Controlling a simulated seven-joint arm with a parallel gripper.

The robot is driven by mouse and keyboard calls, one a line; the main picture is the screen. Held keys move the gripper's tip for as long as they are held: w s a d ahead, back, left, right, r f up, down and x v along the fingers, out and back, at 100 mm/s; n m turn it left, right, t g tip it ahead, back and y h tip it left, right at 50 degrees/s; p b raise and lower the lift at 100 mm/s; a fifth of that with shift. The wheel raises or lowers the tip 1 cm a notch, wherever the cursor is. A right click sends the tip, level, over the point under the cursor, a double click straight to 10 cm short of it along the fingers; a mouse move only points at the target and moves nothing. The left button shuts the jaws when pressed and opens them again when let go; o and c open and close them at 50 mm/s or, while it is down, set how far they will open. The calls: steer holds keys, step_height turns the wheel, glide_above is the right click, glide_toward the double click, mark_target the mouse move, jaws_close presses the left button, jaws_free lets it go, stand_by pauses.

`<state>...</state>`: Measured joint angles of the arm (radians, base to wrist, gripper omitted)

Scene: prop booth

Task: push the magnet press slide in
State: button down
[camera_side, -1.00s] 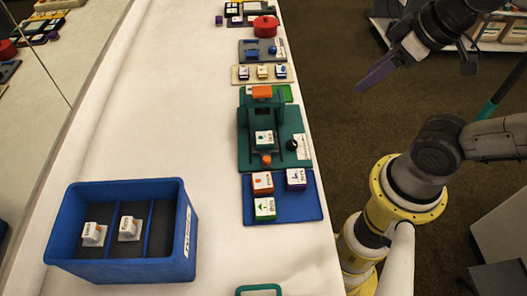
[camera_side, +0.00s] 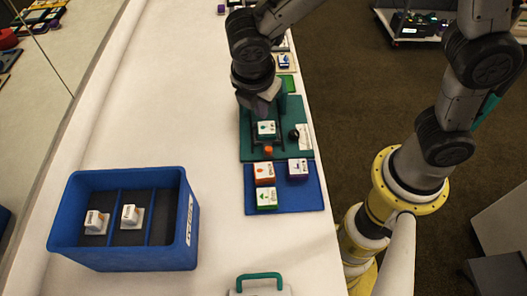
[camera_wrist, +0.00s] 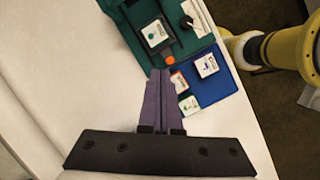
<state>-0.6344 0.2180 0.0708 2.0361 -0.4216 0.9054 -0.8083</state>
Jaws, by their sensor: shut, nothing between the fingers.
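The magnet press has a teal base (camera_side: 302,118). A dark slide (camera_wrist: 145,20) carries a white-topped block (camera_side: 266,129), also in the wrist view (camera_wrist: 155,33). An orange knob (camera_side: 268,150) is at the slide's near end, and it also shows in the wrist view (camera_wrist: 169,58). The slide sticks out of the press frame on the knob side. My gripper (camera_side: 264,110) is over the press, hiding much of the frame in the side view. Its purple fingers are shut and empty; in the wrist view the tips (camera_wrist: 160,73) appear just short of the knob. I see no clear contact.
A blue mat (camera_side: 312,202) holds orange, purple and green blocks beside the press base. A black knob (camera_side: 294,134) stands on the base. A blue divided bin (camera_side: 130,256) with two white blocks is at left. A teal handle (camera_side: 259,276) is in front. The white table between is clear.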

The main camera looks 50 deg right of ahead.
mark_target(263, 125)
steer(key=s+a+f+n, duration=0.2)
steer(key=s+a+f, duration=0.1)
steer(key=a+f, duration=0.15)
steer(key=shift+g+h, duration=0.3)
steer(key=x, duration=1)
steer(key=shift+w+d+f, duration=0.1)
steer(key=shift+w+d, duration=0.15)
steer(key=shift+w, duration=0.05)
steer(key=w+d, duration=0.7)
